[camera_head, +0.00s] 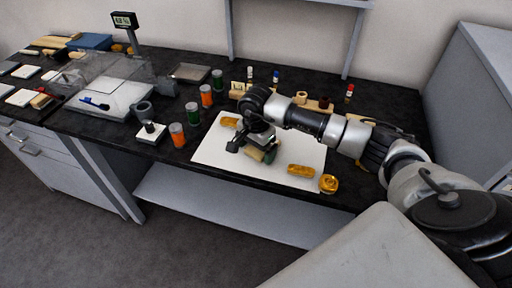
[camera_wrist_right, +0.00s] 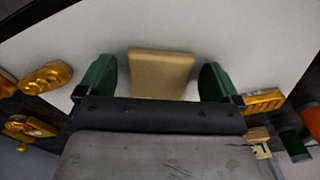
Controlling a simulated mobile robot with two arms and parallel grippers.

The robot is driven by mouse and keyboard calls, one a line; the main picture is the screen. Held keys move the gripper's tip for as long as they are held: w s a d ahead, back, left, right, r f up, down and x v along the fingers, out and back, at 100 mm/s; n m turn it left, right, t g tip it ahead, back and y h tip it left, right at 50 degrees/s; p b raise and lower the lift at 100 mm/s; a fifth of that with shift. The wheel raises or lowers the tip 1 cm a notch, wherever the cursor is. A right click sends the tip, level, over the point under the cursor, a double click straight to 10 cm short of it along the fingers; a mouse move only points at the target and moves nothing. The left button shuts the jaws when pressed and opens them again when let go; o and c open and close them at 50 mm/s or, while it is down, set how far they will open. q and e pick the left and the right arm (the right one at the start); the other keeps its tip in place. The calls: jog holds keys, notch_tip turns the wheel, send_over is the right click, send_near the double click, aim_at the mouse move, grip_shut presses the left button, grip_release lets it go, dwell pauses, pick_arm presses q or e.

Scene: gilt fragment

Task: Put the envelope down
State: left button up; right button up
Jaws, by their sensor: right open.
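The envelope, a small tan packet (camera_wrist_right: 160,73), sits between the two green fingers of my right gripper (camera_wrist_right: 160,80) in the right wrist view. A gap shows between it and each finger, so the gripper is open around it. In the head view my right gripper (camera_head: 262,151) is low over the white sheet (camera_head: 212,150), and the envelope (camera_head: 254,154) shows partly under it. The envelope appears to be on or just above the sheet; the exact contact is hidden. My left gripper is not in view.
Gold pieces lie on the sheet, one (camera_head: 229,122) behind left and one (camera_head: 300,170) to the right; a round gold piece (camera_head: 328,184) is by the front edge. Orange and green jars (camera_head: 206,95) stand left of the sheet. Small bottles (camera_head: 275,78) stand behind.

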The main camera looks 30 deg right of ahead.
aim_at(256, 151)
notch_tip(256, 151, up, 12)
jog(key=b, duration=0.2)
dwell(0.5)
